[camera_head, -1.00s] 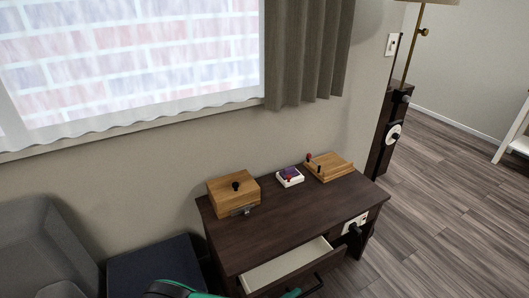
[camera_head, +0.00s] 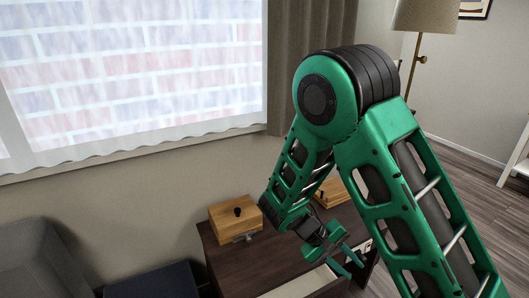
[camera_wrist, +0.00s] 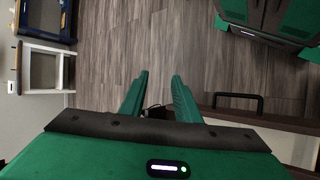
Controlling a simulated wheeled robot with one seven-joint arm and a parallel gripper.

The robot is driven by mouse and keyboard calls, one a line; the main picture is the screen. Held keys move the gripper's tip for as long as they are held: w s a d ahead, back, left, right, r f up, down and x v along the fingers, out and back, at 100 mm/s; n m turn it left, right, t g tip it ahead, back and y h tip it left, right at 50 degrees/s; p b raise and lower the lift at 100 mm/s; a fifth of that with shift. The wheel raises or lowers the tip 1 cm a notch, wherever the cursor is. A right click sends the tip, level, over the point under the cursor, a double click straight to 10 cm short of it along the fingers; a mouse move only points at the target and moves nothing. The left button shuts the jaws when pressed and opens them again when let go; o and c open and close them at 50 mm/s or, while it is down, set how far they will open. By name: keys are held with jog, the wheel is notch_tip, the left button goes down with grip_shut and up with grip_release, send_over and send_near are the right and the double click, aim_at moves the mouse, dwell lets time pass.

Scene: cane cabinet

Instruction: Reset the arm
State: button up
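My green and black arm (camera_head: 375,165) is raised and bent in the head view, covering the right part of the cabinet. My gripper (camera_head: 350,262) hangs at its end, above the front right part of the cabinet and near the open drawer. In the wrist view my gripper (camera_wrist: 160,88) has two green fingers spread apart, with only floor showing between them. It is open and holds nothing.
The dark cabinet (camera_head: 235,268) has its drawer (camera_head: 305,287) pulled out; a dark handle (camera_wrist: 238,96) shows in the wrist view. A wooden box (camera_head: 236,222) sits on top, with another wooden piece (camera_head: 330,193) partly hidden. A lamp (camera_head: 424,15) stands behind right.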

jog(key=s+d+r+m+g+y, duration=0.1)
jog(key=s+d+r+m+y, duration=0.2)
jog(key=d+r, duration=0.5)
jog(key=s+d+r+m+t+y, duration=0.1)
jog(key=s+d+r+m+y, duration=0.2)
jog(key=s+r, duration=0.3)
jog(key=s+d+r+m+t+y, duration=0.1)
jog(key=s+d+r, duration=0.4)
jog(key=s, duration=0.8)
jog(key=shift+s+d+r+m+y, duration=0.15)
jog(key=shift+r+m+y, duration=0.75)
jog(key=shift+m, duration=0.2)
